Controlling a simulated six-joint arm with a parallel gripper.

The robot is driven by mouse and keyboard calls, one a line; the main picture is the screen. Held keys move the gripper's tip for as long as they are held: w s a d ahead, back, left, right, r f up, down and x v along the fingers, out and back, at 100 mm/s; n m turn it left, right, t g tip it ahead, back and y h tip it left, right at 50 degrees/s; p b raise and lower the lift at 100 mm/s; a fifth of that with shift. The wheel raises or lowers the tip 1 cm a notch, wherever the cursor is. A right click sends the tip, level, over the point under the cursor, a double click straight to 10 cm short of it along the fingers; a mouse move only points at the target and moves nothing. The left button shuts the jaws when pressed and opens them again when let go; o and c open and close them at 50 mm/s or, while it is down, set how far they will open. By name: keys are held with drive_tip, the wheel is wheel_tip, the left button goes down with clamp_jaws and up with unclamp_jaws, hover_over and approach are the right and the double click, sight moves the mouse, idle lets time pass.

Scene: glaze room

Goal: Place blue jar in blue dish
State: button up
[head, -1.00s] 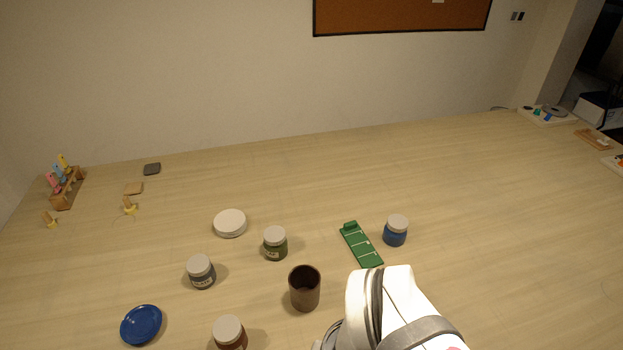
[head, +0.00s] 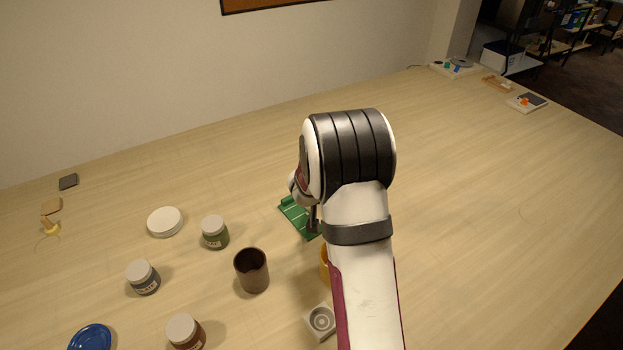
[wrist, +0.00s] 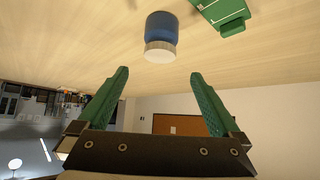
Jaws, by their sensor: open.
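The blue jar (wrist: 161,34), with a white lid, shows at the top middle of the wrist view. It stands on the table, ahead of my gripper (wrist: 160,73) and lined up with the gap between its green fingers. My gripper is open and empty, apart from the jar. In the head view my arm hides the jar and most of the gripper. The blue dish (head: 91,338) lies at the lower left of the head view, partly cut off by the bottom edge. Nothing shows in its visible part.
A green holder (head: 293,212) lies beside my arm. Left of it stand a brown cup (head: 252,271), a green jar (head: 214,233), a grey jar (head: 143,278), a brown jar (head: 186,333) and a white round dish (head: 165,222).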

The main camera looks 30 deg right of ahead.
drive_tip(key=x, duration=1.3)
drive_tip(key=shift+w, duration=0.1)
clamp_jaws()
